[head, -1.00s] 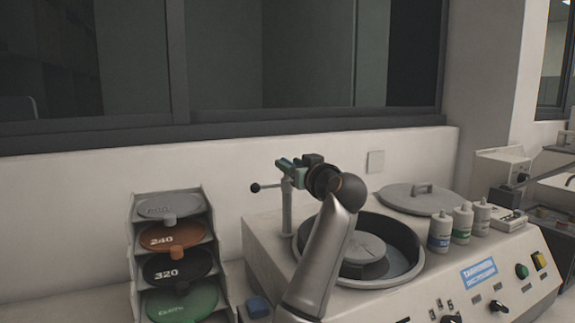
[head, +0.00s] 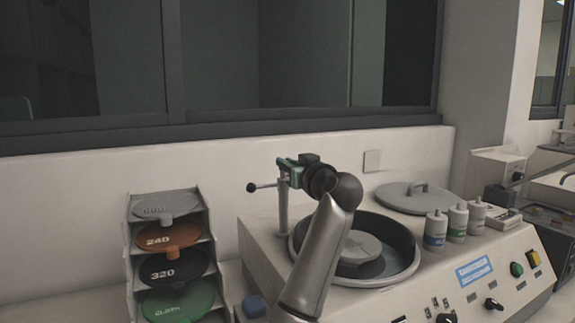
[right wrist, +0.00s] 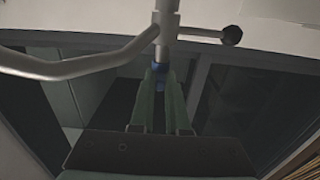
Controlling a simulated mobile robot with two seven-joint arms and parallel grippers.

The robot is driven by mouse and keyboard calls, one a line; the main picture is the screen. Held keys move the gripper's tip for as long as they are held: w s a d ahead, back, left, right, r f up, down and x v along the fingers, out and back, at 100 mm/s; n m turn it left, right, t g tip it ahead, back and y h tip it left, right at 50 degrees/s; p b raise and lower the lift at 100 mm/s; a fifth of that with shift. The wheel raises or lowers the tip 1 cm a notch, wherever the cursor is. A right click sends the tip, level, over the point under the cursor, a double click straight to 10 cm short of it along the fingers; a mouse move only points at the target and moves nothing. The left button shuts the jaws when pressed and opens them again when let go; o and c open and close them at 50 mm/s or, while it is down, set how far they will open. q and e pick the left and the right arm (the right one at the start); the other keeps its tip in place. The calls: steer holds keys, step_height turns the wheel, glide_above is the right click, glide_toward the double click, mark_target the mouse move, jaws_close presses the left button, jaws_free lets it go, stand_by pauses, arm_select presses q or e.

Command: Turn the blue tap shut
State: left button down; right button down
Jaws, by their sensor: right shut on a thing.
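The tap is a thin metal post (head: 283,212) standing at the left rear of the polishing machine's bowl, with a side rod ending in a black ball (head: 251,188). My right gripper (head: 286,163) is at the top of the post, reaching over the bowl from the right. In the right wrist view, the green fingers of my right gripper (right wrist: 161,80) are shut on the tap's blue part (right wrist: 160,70), which shows between their tips. The metal pipe (right wrist: 80,66) curves off to the left there. The fingers and arm hide the blue part in the head view. My left gripper is not in view.
The round bowl (head: 411,268) lies under my right forearm. A grey lid (head: 405,194) and several small bottles (head: 457,222) stand to its right. A rack of coloured discs (head: 172,238) stands at left. A wall and window are close behind.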

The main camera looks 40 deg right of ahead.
steer(key=shift+a+m+g+h+p, duration=0.15)
steer(key=shift+m+g+h+p, duration=0.2)
steer(key=shift+h+p, duration=0.25)
steer(key=m+g+h+p, duration=0.1)
steer(key=m+g+h, duration=0.2)
steer(key=m+g, duration=0.1)
steer(key=w+a+m+g+h, duration=0.1)
steer(key=m+g+h, duration=0.3)
steer(key=m+g, duration=0.1)
steer(key=w+m+g+h+p, duration=0.1)
steer(key=m+g+h, duration=0.3)
steer(key=g, duration=0.3)
steer(key=shift+w+a+p, duration=0.1)
steer(key=shift+a+p, duration=0.05)
steer(key=shift+p, duration=0.15)
steer(key=shift+m+g, duration=0.25)
steer(key=shift+w+f+m+g+p, duration=0.1)
steer(key=shift+m+g+p, duration=0.3)
steer(key=shift+g, duration=0.1)
